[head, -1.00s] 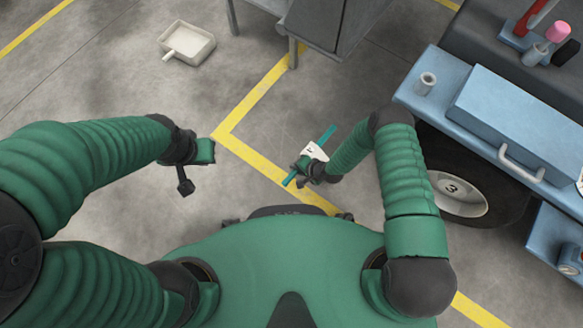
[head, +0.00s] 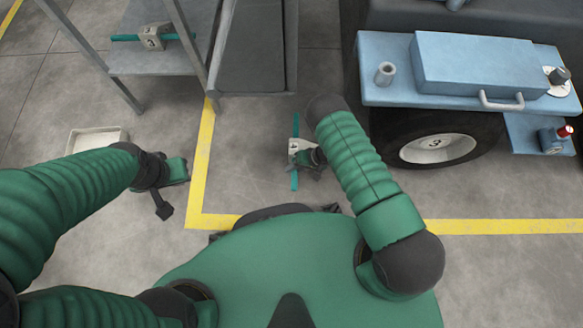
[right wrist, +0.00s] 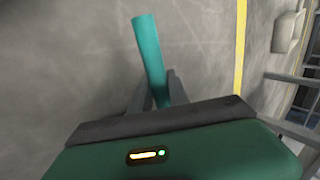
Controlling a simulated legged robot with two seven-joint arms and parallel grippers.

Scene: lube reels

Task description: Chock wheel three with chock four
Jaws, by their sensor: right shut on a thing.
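Wheel three (head: 437,148), a dark tyre with a pale hub marked 3, is under the blue vehicle at the right of the head view. My right gripper (head: 308,158) is shut on a chock (head: 295,146), a pale block with a teal bar through it. The chock is left of the wheel and apart from it. Its mark is too small to read surely. In the right wrist view, the teal bar (right wrist: 149,50) runs between the two fingers (right wrist: 155,92); the block is hidden there. My left gripper (head: 178,170) is at the left, away from the chock; its jaw opening is unclear.
Another chock (head: 153,38), marked 3, lies on a grey shelf (head: 150,62) at the upper left. A pale pan (head: 97,136) is on the floor. The blue step with its box (head: 475,65) overhangs the wheel.

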